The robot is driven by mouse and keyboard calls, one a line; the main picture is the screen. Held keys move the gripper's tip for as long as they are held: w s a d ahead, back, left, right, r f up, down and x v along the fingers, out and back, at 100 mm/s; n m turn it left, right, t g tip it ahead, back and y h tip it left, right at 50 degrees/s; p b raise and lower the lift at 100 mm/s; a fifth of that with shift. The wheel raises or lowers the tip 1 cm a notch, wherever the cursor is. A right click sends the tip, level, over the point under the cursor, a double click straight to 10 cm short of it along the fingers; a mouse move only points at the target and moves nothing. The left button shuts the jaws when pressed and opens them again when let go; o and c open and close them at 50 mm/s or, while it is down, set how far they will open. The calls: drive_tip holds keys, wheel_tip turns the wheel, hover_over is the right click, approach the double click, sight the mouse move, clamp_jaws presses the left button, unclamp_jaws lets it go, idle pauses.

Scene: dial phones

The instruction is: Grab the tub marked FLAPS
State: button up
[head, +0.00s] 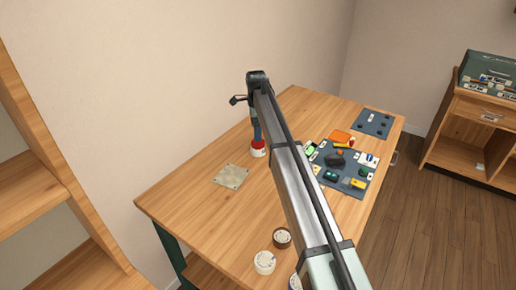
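Several small round tubs stand on the wooden table. A brown one with a pale lid (282,238) and a cream one (264,262) stand near the front edge. Another pale, dark-rimmed one (294,283) is partly hidden by my arm at the bottom edge. A red and white round tub-like thing (258,150) is farther back. My gripper (258,139) points down directly above it or at its top; I cannot tell whether they touch. The fingers are too small and dark to read. No lettering is legible, so I cannot tell which tub says FLAPS.
A beige square plate (231,176) lies left of the red and white thing. A dark mat (322,187) with several small coloured items lies to the right, partly behind my arm. An orange piece (340,136) and another dark panel (384,123) lie beyond. The table's left part (185,200) is clear.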

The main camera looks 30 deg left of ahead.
sight(258, 147)
drive_tip(key=f, duration=0.9)
drive_tip(key=shift+w+d+f, duration=0.1)
drive_tip(key=shift+d+f, duration=0.15)
drive_tip(key=shift+f, duration=0.15)
drive_tip(key=shift+c, duration=0.4)
drive_tip(key=c, duration=1.1)
